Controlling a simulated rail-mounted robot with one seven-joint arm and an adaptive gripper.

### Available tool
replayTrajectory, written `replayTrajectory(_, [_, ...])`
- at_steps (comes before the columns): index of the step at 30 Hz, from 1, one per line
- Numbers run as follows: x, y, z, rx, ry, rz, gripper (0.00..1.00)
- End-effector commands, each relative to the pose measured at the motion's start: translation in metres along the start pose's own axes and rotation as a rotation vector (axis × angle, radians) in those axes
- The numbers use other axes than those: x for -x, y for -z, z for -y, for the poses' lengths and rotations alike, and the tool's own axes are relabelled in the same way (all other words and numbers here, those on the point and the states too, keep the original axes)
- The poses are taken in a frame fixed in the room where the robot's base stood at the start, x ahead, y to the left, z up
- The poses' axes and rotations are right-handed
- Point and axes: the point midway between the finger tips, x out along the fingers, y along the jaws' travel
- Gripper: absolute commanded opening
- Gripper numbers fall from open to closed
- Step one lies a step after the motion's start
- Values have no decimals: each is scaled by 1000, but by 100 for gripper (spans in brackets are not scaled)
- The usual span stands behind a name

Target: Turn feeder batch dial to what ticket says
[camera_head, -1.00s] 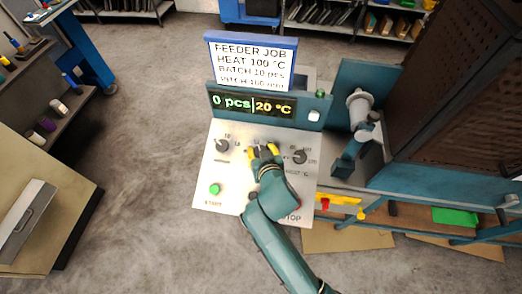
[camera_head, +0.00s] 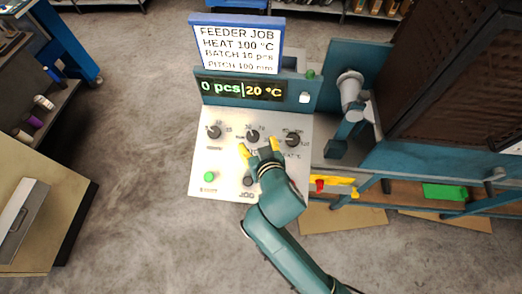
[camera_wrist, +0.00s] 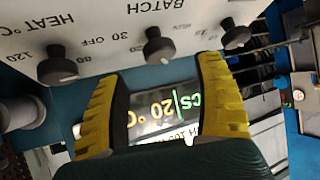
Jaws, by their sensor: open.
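The ticket (camera_head: 237,47) stands above the panel and reads FEEDER JOB, HEAT 100 °C, BATCH apparently 10 pcs, PITCH 100 mm. The display (camera_head: 242,89) under it reads 0 pcs and 20 °C. The batch dial (camera_head: 253,135) is the dark middle knob of three; in the wrist view it (camera_wrist: 158,48) sits by the BATCH label. My gripper (camera_head: 260,148) is open and empty, its yellow fingers just below the batch dial in the head view. In the wrist view the dial shows between and beyond the fingertips, apparently untouched.
The heat dial (camera_head: 292,139) is close right of the batch dial, and another dial (camera_head: 214,131) is to its left. A green button (camera_head: 209,177) and a dark button (camera_head: 247,180) labelled JOG lie lower on the panel. A grey cylinder mechanism (camera_head: 349,88) stands to the right.

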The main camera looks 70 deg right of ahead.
Motion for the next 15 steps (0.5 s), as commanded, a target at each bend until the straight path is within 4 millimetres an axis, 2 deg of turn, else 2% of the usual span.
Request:
replayTrajectory(3, [29, -1, 1, 2, 3, 0, 70])
replayTrajectory(6, [45, -1, 1, 2, 2, 0, 70])
replayTrajectory(10, [54, 0, 0, 0, 0, 1, 70])
replayTrajectory(15, [56, 0, 0, 0, 0, 1, 70])
